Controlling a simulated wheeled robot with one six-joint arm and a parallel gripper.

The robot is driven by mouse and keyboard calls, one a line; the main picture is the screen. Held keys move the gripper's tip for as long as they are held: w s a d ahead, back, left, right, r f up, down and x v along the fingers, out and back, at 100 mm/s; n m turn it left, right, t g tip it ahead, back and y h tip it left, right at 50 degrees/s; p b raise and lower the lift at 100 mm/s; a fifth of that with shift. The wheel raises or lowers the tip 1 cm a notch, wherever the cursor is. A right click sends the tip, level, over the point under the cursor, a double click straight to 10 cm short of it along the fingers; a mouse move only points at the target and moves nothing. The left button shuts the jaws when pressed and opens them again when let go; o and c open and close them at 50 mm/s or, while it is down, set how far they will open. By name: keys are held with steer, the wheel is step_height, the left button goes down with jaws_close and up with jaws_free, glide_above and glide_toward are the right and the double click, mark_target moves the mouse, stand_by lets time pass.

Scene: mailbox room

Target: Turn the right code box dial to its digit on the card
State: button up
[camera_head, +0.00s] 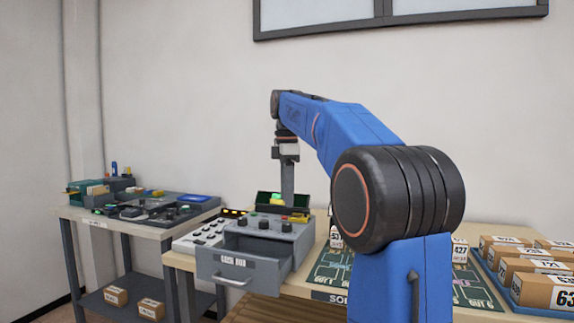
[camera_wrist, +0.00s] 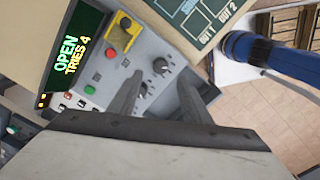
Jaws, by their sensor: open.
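The grey code box (camera_head: 305,243) stands on the table with its front drawer (camera_head: 240,272) pulled out. Small dark dials sit in a row on its top, the right dial (camera_head: 287,227) among them. In the wrist view, one dark dial (camera_wrist: 160,66) shows just beyond my gripper (camera_wrist: 161,80), and another (camera_wrist: 144,90) is partly behind the left finger. My gripper is open and empty, pointing down over the box; it also shows in the head view (camera_head: 287,190). The green display (camera_wrist: 72,50) reads OPEN above a TRIES line. Dial digits are too small to read. I cannot make out the card.
A yellow block with a dark knob (camera_wrist: 124,26), a red button (camera_wrist: 110,52) and a green button (camera_wrist: 89,89) are on the panel. A button panel (camera_head: 205,232) lies left of the box. Labelled parcels (camera_head: 548,290) fill a blue tray at right.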

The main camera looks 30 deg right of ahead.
step_height(320, 180, up, 9)
steer(key=shift+r, duration=0.2)
steer(key=shift+s, duration=0.15)
stand_by(0.6)
